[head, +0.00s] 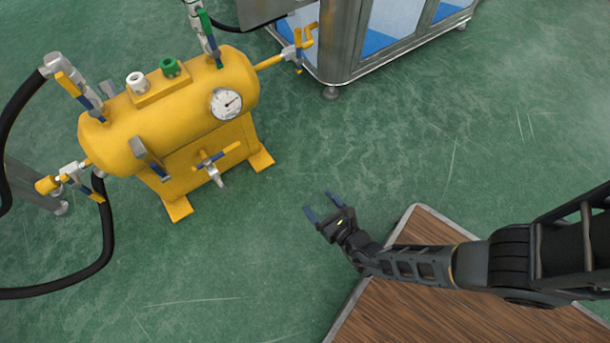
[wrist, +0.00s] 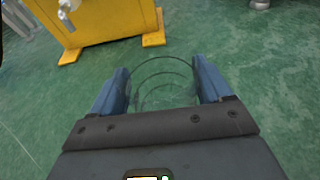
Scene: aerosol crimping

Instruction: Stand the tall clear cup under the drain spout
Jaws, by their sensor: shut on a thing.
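The tall clear cup (wrist: 163,88) is between my gripper's blue fingers in the wrist view, showing as faint round outlines. My gripper (head: 321,206) is shut on it; the fingers also show in the wrist view (wrist: 160,68). The cup is too transparent to make out in the head view. The drain spout (head: 218,178) points down from the valve at the front of the yellow tank (head: 175,105). It also shows at the top left of the wrist view (wrist: 67,20). My gripper is to the right of the spout and apart from it. Nothing visible stands under the spout.
The tank's yellow feet (head: 177,208) rest on the green floor (head: 250,260). A blue-and-yellow valve handle (head: 217,155) sits above the spout. Black hoses (head: 108,235) run at the left. A metal-framed cabinet (head: 345,50) stands behind. Floor between gripper and tank is clear.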

